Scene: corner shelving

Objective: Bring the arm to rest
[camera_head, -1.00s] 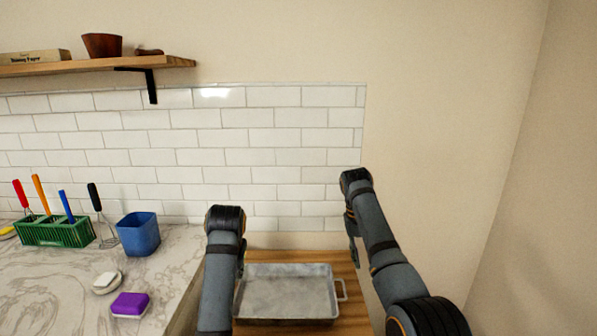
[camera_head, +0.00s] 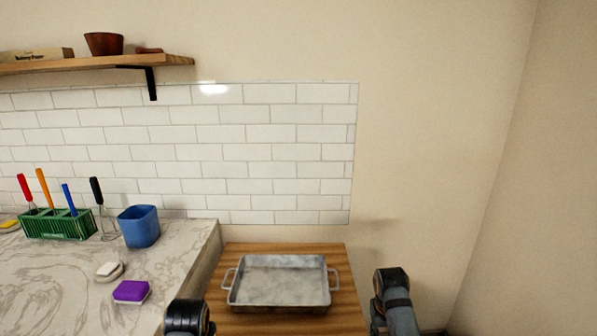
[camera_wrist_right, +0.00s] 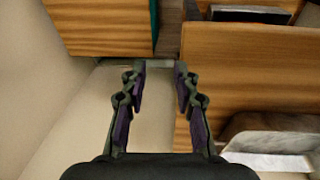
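In the head view my left arm shows only as a dark joint at the bottom edge, left of the wooden surface; its gripper is out of frame. My right arm shows at the lower right, beside the wooden surface, and its fingers are not visible there. In the right wrist view my right gripper (camera_wrist_right: 160,88) is open, its two fingers apart with nothing between them. Wooden furniture panels (camera_wrist_right: 245,75) lie beyond and to the right of the fingers.
A metal tray (camera_head: 278,300) sits on a wooden surface (camera_head: 335,255). On the marble counter (camera_head: 60,280) are a green rack (camera_head: 58,224) with utensils, a blue cup (camera_head: 139,227), a purple sponge (camera_head: 131,291) and a soap dish (camera_head: 110,272). A shelf (camera_head: 100,64) hangs above.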

